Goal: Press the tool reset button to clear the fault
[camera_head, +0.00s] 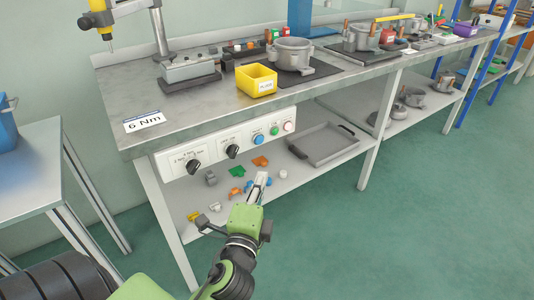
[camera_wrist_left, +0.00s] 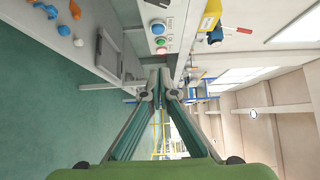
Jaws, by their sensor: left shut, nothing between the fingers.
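The white control panel (camera_head: 215,149) on the bench front carries two black knobs (camera_head: 232,151), a blue button (camera_head: 258,138), a green button (camera_head: 274,130) and a pale red button (camera_head: 288,126). Button labels are too small to read in the head view. My left gripper (camera_head: 261,181) is shut and empty, in front of and below the panel's buttons, apart from them. In the left wrist view the blue button (camera_wrist_left: 158,28), green button (camera_wrist_left: 160,41) and red button (camera_wrist_left: 161,50) are above the shut fingertips (camera_wrist_left: 159,76). My right gripper is not in view.
The metal bench top (camera_head: 125,97) holds a yellow bin (camera_head: 257,80), a grey pot (camera_head: 291,55) and a "6 Nm" sign (camera_head: 144,121). Its lower shelf has several small coloured parts and a grey tray (camera_head: 322,143). A side table (camera_head: 35,165) stands left. The green floor at right is clear.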

